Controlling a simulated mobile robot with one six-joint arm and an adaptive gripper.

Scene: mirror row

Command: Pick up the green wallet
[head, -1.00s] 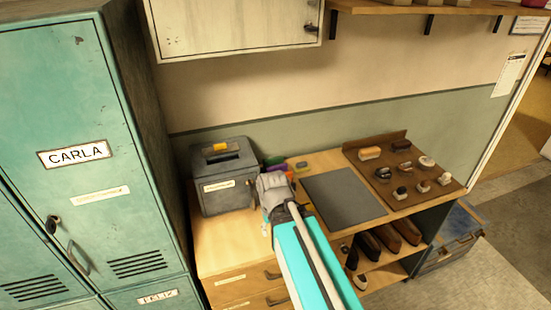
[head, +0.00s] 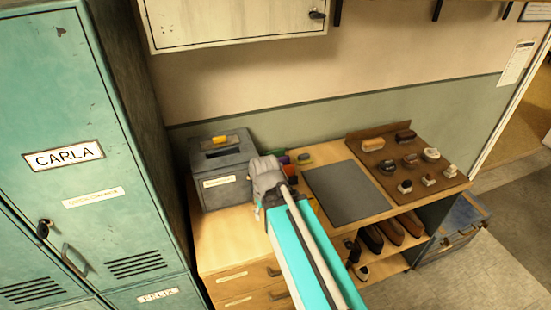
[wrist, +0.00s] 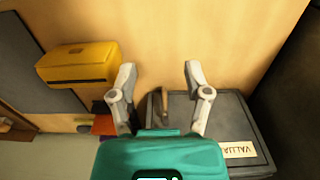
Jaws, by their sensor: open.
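A small green item (head: 303,158) shows in the head view in a cluster of coloured items between the dark box and the grey mat. It is too small to confirm as the green wallet, and my gripper and arm cover part of this area. In the wrist view I make out no green wallet; the teal body of my gripper covers the lower middle. In the head view my gripper (head: 268,172) is right beside that box.
The dark box (head: 220,170) with a label stands left of my gripper. A yellow item (wrist: 78,62) lies left of my fingers in the wrist view, beside the grey mat (head: 350,192). A brush board (head: 405,165) is farther right. Teal lockers (head: 75,190) stand at left.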

